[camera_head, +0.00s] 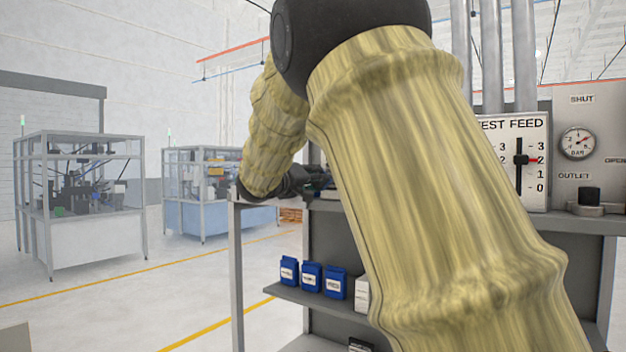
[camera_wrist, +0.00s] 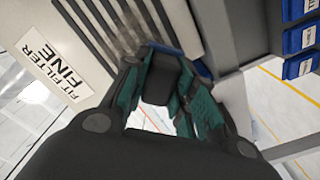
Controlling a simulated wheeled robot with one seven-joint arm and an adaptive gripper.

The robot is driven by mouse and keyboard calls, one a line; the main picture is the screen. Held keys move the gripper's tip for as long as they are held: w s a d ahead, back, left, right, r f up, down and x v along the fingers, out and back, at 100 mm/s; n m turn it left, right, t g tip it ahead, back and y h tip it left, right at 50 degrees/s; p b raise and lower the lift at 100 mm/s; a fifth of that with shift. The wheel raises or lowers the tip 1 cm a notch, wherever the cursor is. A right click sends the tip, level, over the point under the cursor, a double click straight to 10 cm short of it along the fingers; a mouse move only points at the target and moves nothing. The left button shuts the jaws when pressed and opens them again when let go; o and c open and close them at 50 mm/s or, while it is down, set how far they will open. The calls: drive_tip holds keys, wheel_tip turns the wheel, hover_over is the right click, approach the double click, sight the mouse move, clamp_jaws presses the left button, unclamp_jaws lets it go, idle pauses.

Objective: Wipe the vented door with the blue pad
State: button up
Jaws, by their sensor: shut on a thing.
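The vented door (camera_wrist: 88,42) is a pale panel with dark slots in the wrist view, with a label reading "FIT FILTER FINE". In the head view my arm covers that area. My gripper (camera_wrist: 166,78) reaches toward the slotted side of the door and is shut on the blue pad (camera_wrist: 204,70). Only blue edges of the pad show past the dark and teal fingers. I cannot tell whether the pad touches the door. In the head view my gripper (camera_head: 308,181) is a small dark shape, partly hidden by my yellow arm.
Blue packs (camera_head: 311,276) stand on a lower shelf (camera_head: 293,296) beside a white box (camera_head: 362,294). A feed gauge panel (camera_head: 535,190) and a pressure dial (camera_head: 577,142) are at right. Glazed machines (camera_head: 90,240) stand farther off at left, across open floor.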

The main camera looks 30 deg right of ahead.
drive_tip(key=shift+b+x, duration=0.7)
drive_tip(key=shift+x, duration=0.3)
idle(0.8)
drive_tip(key=shift+s+f+b, duration=0.1)
drive_tip(key=shift+b, duration=0.25)
drive_tip(key=shift+s+d+b, duration=0.1)
drive_tip(key=shift+s+b, duration=0.25)
drive_tip(key=shift+b, duration=0.2)
drive_tip(key=shift+s+d+b, duration=1.2)
drive_tip(key=shift+s+b, duration=1.55)
drive_tip(key=shift+b, duration=1.15)
drive_tip(key=shift+w+a+r, duration=0.3)
drive_tip(key=shift+w+r, duration=0.3)
drive_tip(key=shift+w, duration=0.2)
drive_tip(key=shift+w+a+r, duration=0.35)
drive_tip(key=shift+w+r, duration=0.2)
drive_tip(key=shift+w, duration=0.2)
drive_tip(key=shift+w, duration=0.1)
